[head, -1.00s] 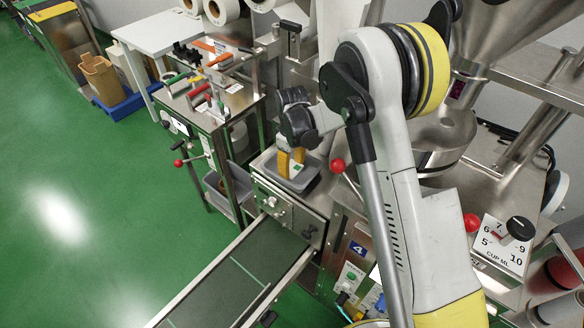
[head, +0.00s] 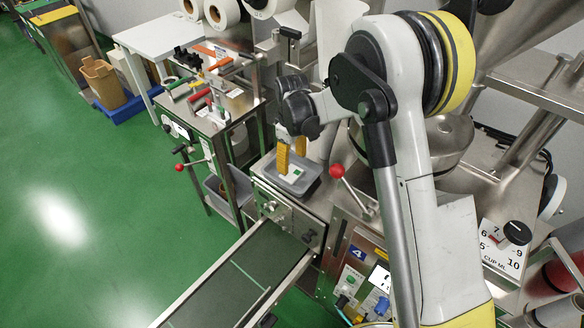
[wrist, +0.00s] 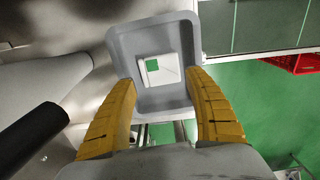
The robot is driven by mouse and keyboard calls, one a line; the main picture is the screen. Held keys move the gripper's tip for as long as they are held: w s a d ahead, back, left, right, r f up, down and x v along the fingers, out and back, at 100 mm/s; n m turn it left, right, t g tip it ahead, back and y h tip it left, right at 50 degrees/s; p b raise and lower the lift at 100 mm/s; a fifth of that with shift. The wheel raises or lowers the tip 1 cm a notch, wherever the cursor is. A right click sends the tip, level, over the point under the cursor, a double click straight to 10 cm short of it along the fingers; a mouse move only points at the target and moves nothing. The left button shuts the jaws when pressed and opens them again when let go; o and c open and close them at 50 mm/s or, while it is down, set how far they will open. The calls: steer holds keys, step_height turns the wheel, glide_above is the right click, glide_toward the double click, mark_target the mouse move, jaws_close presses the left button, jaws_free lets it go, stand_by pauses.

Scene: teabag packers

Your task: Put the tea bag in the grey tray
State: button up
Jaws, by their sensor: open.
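The grey tray (head: 281,187) stands on top of the steel machine, at the inner end of the conveyor. The tea bag (head: 293,174), white with a green label, lies inside the tray. In the wrist view the tea bag (wrist: 148,72) lies flat on the floor of the tray (wrist: 122,42), apart from the tray walls. My gripper (head: 292,150) is over the tray and points down. Its yellow fingers are spread wide with nothing between them. In the wrist view my gripper (wrist: 160,80) has its fingertips on either side of the tray's near half.
A green conveyor belt (head: 235,275) runs towards the front left. A red-knobbed lever (head: 337,171) stands right of the tray. A machine with coloured handles (head: 205,105) stands left, a steel hopper machine right.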

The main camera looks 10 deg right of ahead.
mark_target(292, 173)
step_height(292, 173, up, 7)
steer(key=shift+p, duration=0.45)
